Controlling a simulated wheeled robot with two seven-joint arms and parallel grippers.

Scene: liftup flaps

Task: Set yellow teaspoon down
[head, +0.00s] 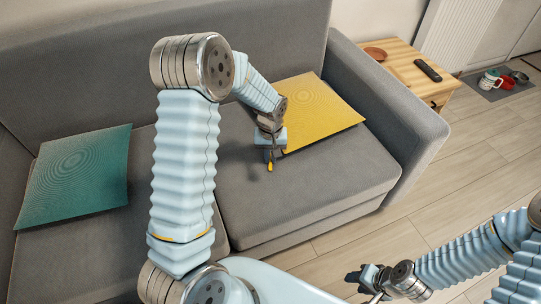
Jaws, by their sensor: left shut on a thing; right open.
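A small yellow teaspoon (270,166) shows just below my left gripper (269,153). The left gripper is shut on it, over the seat of the grey sofa (300,190), beside the left edge of the yellow cushion (312,112). Most of the spoon is hidden by the gripper, and I cannot tell whether it touches the seat. My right gripper (358,279) is open and empty at the lower right, above the wooden floor in front of the sofa.
A teal cushion (75,175) lies on the sofa's left part. A wooden side table (400,68) holds a brown plate (375,54) and a dark remote (428,70). Cups and bowls stand on a grey mat (495,92) on the floor. The front of the right seat is clear.

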